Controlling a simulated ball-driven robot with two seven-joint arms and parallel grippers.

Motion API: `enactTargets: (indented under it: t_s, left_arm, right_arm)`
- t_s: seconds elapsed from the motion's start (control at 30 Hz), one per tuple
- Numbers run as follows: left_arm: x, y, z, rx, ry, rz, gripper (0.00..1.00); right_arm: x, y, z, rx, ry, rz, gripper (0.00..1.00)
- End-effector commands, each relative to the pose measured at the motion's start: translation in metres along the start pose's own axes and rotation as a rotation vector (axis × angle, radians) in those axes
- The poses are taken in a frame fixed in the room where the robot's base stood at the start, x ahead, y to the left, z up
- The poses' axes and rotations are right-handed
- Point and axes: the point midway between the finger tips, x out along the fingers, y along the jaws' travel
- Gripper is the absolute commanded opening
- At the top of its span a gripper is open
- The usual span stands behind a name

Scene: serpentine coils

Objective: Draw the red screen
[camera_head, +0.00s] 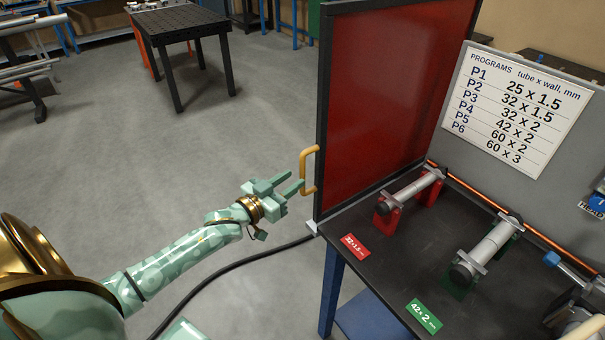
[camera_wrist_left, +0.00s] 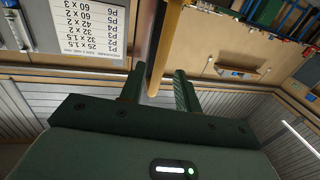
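The red screen (camera_head: 395,90) is a translucent red panel in a dark frame, standing upright at the left edge of the dark bench. Its yellow handle (camera_head: 309,170) is on the frame's left side. My left gripper (camera_head: 292,183) is open, with its fingers pointing at the handle and their tips close to it. In the left wrist view the handle (camera_wrist_left: 165,45) is a yellow bar running down between the two open fingers (camera_wrist_left: 158,88). I cannot tell whether a finger touches it. My right gripper is in neither view.
The bench (camera_head: 420,240) right of the screen carries clamped tube holders, a red label (camera_head: 355,247) and a green label (camera_head: 424,317). A program board (camera_head: 516,108) stands behind. A black cable (camera_head: 235,272) lies on the floor. A dark table (camera_head: 180,20) stands far back; floor between is clear.

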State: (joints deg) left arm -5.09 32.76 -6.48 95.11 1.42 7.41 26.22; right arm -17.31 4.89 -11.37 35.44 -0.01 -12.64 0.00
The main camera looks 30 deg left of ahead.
Motion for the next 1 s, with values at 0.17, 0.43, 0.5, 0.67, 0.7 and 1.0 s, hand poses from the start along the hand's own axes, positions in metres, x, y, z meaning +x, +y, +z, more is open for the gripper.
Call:
enactTargets:
  t_s: [0.17,0.43,0.5,0.67,0.7,1.0]
  left_arm:
    - [0.033,0.000,0.001,-0.001,0.001,-0.001,0.33]
    - [0.049,0.001,0.001,0.000,-0.001,0.000,0.33]
    - [0.049,0.000,0.001,0.000,-0.002,0.000,0.33]
    - [0.049,0.000,0.001,0.000,-0.001,0.000,0.24]
    - [0.049,0.000,0.001,0.000,-0.001,0.000,0.13]
    - [0.048,0.000,0.000,0.000,-0.002,0.000,0.00]
  right_arm:
    - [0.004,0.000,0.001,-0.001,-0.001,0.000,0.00]
    - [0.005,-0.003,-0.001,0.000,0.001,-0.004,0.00]
    - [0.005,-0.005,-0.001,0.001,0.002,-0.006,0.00]
    - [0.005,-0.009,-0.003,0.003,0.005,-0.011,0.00]
    - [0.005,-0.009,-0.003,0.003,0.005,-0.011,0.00]
    - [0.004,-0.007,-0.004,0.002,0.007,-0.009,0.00]
